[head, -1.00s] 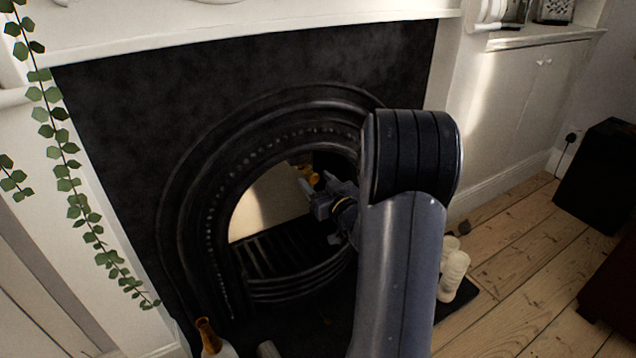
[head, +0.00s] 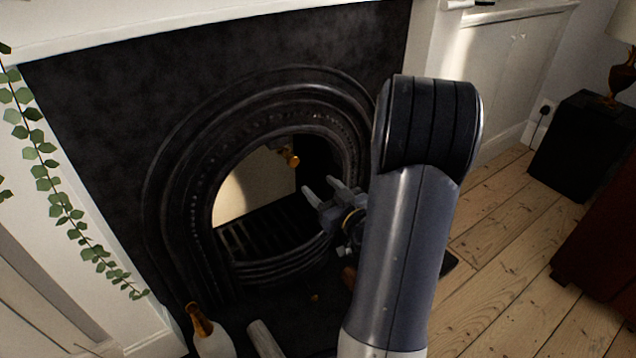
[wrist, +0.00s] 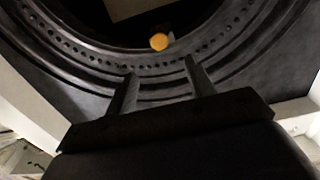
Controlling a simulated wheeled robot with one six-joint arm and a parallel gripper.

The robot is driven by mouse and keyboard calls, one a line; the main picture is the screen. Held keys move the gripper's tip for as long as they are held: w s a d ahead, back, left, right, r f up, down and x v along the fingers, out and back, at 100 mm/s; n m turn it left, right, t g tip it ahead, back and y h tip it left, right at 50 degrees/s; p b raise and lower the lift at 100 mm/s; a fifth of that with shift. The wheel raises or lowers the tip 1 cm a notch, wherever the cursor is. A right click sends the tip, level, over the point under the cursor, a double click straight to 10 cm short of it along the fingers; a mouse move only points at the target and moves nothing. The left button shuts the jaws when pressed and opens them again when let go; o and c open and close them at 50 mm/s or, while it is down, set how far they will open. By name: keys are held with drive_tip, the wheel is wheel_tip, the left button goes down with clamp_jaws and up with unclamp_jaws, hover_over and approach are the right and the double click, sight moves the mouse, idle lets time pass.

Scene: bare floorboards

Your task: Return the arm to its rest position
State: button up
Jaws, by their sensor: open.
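My gripper (head: 322,190) is open in front of the fireplace opening, with nothing between its fingers. It also shows in the wrist view (wrist: 158,78), both fingers apart and pointing at the black arch. My arm stands bent in the right middle of the head view and hides part of the fireplace's right side. An orange-gold round thing (head: 291,158) shows inside the opening, beyond the fingertips and apart from them. It also appears in the wrist view (wrist: 159,41).
The black fireplace surround (head: 110,110) fills the left and middle. A white bottle with an amber neck (head: 212,335) and a pale cylinder (head: 264,338) stand low in front. Ivy (head: 50,190) hangs at left. A black box (head: 583,145) stands right. Floorboards (head: 505,230) are clear.

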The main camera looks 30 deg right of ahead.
sight(295, 162)
drive_tip(key=shift+w, duration=0.1)
idle(0.4)
drive_tip(key=w+b, duration=0.2)
drive_tip(key=w, duration=1.2)
drive_tip(key=shift+w+a, duration=0.2)
